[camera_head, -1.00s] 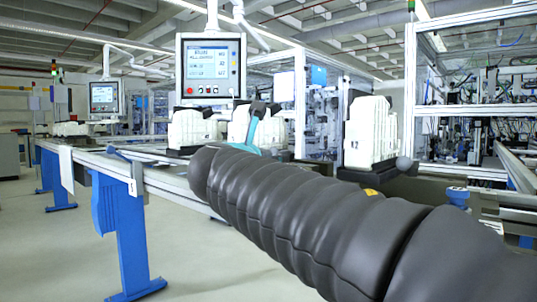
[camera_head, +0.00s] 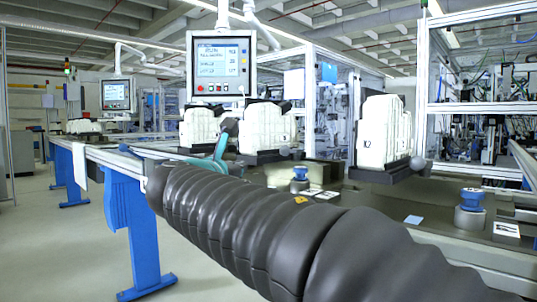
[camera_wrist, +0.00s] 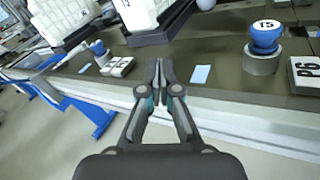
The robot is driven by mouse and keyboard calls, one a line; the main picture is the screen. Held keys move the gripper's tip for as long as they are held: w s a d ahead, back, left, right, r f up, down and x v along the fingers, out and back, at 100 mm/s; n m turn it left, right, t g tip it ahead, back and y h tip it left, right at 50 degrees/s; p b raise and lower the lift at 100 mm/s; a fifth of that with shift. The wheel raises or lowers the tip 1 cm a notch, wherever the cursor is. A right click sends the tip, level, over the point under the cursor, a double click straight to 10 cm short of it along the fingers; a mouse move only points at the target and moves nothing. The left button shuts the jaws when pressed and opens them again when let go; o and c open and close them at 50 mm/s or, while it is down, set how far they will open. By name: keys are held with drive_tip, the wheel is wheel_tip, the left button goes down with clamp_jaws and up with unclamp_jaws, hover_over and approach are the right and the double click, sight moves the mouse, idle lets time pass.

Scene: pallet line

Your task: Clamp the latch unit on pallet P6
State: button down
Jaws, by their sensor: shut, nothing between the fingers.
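A plate marked P6 (camera_wrist: 306,75) lies on the dark line surface at the right edge of the wrist view, partly cut off. Beside it stands a blue-topped knob on a grey round base (camera_wrist: 264,40), with a small label on top. A similar blue knob (camera_head: 471,196) and a white marked plate (camera_head: 507,229) show at the right in the head view. I cannot tell which part is the latch unit. My gripper (camera_wrist: 159,72) is shut and empty, with its fingertips left of the P6 plate and knob, near a pale blue square (camera_wrist: 200,74).
White block-shaped parts stand on dark carriers, one at the right (camera_head: 384,132) and others further left (camera_head: 266,128). Another blue knob (camera_head: 300,176) stands mid-line. A screen (camera_head: 221,65) hangs above. The left floor (camera_head: 60,250) is clear.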

drive_tip(key=w+d+m+h, duration=0.1)
drive_tip(key=w+d+m, duration=0.1)
drive_tip(key=m, duration=0.3)
drive_tip(key=w+d+r+m+g+h, duration=0.1)
drive_tip(key=w+d+m+h, duration=0.1)
drive_tip(key=m, duration=0.3)
drive_tip(key=w+d+r+m+h+p, duration=0.1)
drive_tip(key=w+d+m, duration=0.2)
drive_tip(key=m, duration=0.2)
drive_tip(key=shift+w+m+h, duration=0.25)
drive_tip(key=shift+m+h, duration=0.05)
drive_tip(key=shift+s+a, duration=0.1)
